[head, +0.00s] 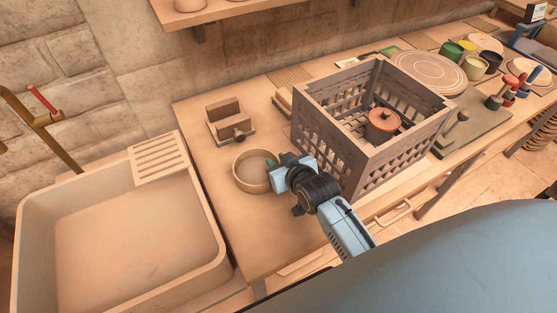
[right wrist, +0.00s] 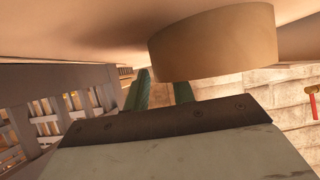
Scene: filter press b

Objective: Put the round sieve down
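The round sieve (head: 251,171) is a shallow tan ring at the left part of the wooden table, close to the sink. It lies level, at or just above the tabletop; a small gap cannot be ruled out. My right gripper (head: 272,162) is at its right side, with green fingertips at the rim. In the right wrist view the sieve wall (right wrist: 213,43) fills the upper middle. The green fingers (right wrist: 160,92) are close together, one outside the ring and one partly hidden behind its wall, so they appear shut on the rim. My left gripper is out of view.
A grey slatted crate (head: 330,143) with a reddish lidded pot (head: 381,124) stands just right of my gripper. A wooden block holder (head: 230,122) is behind the sieve. A sink (head: 203,235) borders the table on the left. Bare tabletop (head: 247,225) lies in front of the sieve.

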